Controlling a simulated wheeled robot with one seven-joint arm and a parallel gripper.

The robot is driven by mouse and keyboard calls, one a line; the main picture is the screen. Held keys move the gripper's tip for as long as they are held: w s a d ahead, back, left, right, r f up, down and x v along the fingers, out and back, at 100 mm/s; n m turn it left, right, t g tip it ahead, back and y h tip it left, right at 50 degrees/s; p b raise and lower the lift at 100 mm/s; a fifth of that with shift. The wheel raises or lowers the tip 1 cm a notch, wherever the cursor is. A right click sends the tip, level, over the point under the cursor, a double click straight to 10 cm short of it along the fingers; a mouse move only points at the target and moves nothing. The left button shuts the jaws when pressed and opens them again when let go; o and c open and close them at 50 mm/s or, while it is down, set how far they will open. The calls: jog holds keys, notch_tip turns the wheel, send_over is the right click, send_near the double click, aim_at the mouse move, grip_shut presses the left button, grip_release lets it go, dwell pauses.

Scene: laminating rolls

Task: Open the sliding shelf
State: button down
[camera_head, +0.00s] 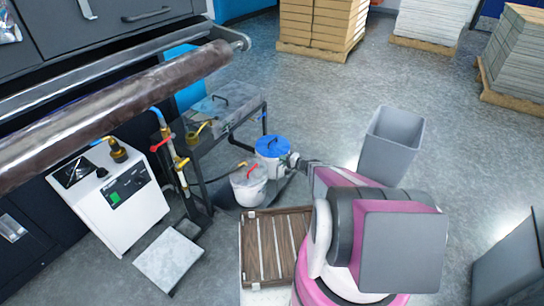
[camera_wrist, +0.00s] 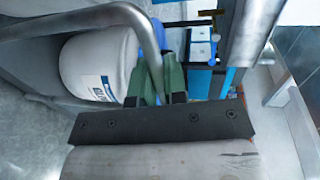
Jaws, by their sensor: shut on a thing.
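My gripper (camera_wrist: 160,88) has green fingers, and in the wrist view they are closed around a bent grey metal tube (camera_wrist: 148,35), which looks like a handle. In the head view my pink and grey arm hides most of the gripper, beside a white bucket with a blue lid (camera_head: 272,145). A low dark shelf (camera_head: 222,194) under the buckets seems to be the sliding shelf. How far it is out, and how the tube joins it, I cannot tell.
A labelled white container (camera_wrist: 100,62) is close to my fingers. A second white bucket (camera_head: 249,184) and a wooden slatted pallet (camera_head: 262,240) are near my arm. A grey bin (camera_head: 388,145) stands right of it. A large roll (camera_head: 110,105) hangs at left.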

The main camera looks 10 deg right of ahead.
jog(key=shift+f+v, duration=0.25)
jog(key=shift+v, duration=0.95)
jog(key=shift+f+v, duration=0.2)
jog(key=shift+v, duration=1)
jog(key=c, duration=1.2)
grip_release()
jog(key=v, duration=1.1)
